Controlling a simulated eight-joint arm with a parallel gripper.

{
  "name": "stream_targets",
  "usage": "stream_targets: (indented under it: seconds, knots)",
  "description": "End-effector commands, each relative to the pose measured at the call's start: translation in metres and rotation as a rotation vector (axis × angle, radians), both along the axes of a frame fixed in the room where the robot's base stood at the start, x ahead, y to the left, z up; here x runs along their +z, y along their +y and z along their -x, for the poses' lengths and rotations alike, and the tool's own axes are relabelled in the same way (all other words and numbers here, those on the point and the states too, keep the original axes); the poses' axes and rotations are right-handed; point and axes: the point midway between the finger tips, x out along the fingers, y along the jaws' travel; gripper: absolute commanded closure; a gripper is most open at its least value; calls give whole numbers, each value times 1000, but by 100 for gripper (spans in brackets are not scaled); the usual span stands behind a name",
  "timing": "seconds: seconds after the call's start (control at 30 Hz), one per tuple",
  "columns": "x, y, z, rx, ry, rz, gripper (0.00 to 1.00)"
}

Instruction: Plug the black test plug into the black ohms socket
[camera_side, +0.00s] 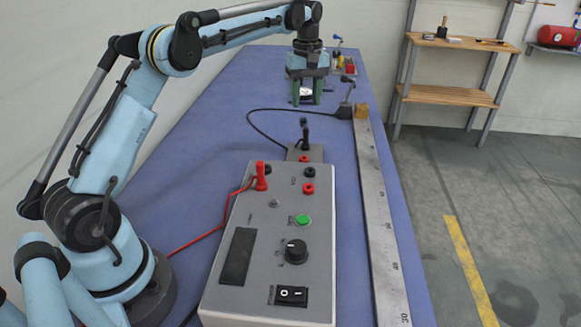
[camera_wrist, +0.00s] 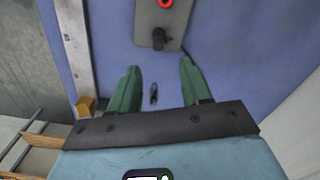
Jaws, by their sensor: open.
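The black test plug (camera_side: 304,130) stands upright at the far end of a small grey holder (camera_side: 318,153) behind the test box. In the wrist view it shows from above as a dark round shape (camera_wrist: 158,39). The black ohms socket (camera_side: 310,172) is on the test box top, at the right of its far end, beside a red socket (camera_side: 308,188). My gripper (camera_side: 306,99) is open above the blue table, beyond the plug and apart from it. In the wrist view my gripper (camera_wrist: 158,75) has a small dark item, unclear, showing between its green fingers.
A red plug (camera_side: 261,178) stands in the grey test box (camera_side: 258,280), near another black socket (camera_side: 268,169). A black cable (camera_side: 262,132) loops over the table. A long metal bar (camera_side: 377,210) with a yellowish block (camera_side: 361,111) runs along the right edge.

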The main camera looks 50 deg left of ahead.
Motion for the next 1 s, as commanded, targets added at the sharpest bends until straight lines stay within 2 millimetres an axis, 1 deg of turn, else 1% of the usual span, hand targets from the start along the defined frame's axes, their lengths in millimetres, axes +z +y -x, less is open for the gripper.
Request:
stream_targets:
  seconds: [0.3,0.4,0.57,0.67,0.8,0.9,1.0]
  knots:
    - [-47,0,0,-2,0,0,53]
    - [-58,0,0,-2,0,0,53]
    - [-67,-1,0,-3,0,0,53]
    - [-78,-1,-1,-3,0,0,53]
    - [-98,-2,-3,-3,0,0,53]
    - [-110,-1,-3,-3,0,0,53]
    - [-115,-1,-2,-3,0,0,53]
